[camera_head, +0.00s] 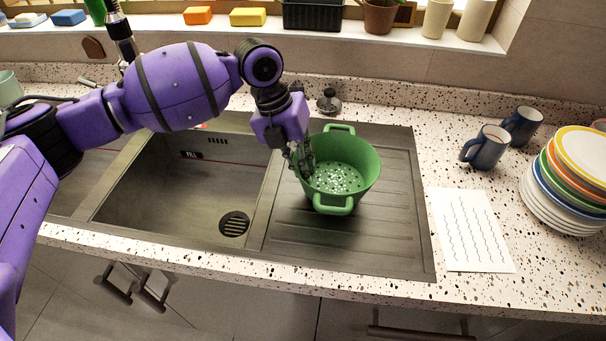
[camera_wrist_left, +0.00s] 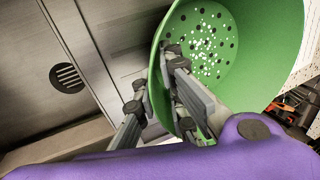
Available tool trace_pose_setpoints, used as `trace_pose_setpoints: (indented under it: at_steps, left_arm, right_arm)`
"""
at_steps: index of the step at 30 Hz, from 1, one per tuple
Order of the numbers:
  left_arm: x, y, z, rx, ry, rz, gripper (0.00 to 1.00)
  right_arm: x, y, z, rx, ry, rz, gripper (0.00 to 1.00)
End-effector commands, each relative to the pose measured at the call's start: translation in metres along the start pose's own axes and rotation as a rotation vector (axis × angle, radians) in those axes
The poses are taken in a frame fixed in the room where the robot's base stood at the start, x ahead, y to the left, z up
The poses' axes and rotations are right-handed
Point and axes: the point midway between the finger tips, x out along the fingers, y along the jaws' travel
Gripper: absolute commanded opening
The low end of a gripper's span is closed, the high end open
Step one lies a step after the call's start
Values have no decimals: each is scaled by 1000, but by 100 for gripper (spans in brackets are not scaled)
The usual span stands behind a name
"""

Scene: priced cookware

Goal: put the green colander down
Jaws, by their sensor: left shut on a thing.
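The green colander (camera_head: 352,168) is upright over the grooved drainboard (camera_head: 400,240), right of the sink basin. I cannot tell whether its base touches the board. It has two side handles and a perforated bottom. My left gripper (camera_head: 304,165) is shut on its left wall, with a finger inside the rim. The left wrist view shows the colander (camera_wrist_left: 250,60) up close, with the gripper fingers (camera_wrist_left: 165,105) on either side of its wall. My right gripper is not in view.
The empty sink basin (camera_head: 190,195) lies to the left. A sheet of paper (camera_head: 472,230), blue mugs (camera_head: 485,147) and a plate stack (camera_head: 570,175) stand to the right. A dark stopper-like item (camera_head: 329,102) is behind the colander. The drainboard's front and right are clear.

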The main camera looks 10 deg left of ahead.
Motion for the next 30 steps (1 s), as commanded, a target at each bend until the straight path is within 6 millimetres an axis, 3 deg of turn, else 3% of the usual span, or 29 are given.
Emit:
trace_pose_setpoints:
  at_steps: [9,19,20,23,30]
  left_arm:
    - [34,9,4,0,0,1,0]
    - [38,10,4,0,0,0,0]
    - [37,10,4,0,0,1,14]
    - [37,10,4,0,0,1,27]
    - [37,10,4,0,0,1,29]
  right_arm:
    - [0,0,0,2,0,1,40]
    - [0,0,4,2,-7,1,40]
    - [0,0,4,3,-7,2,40]
    - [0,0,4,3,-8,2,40]
    - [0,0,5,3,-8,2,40]
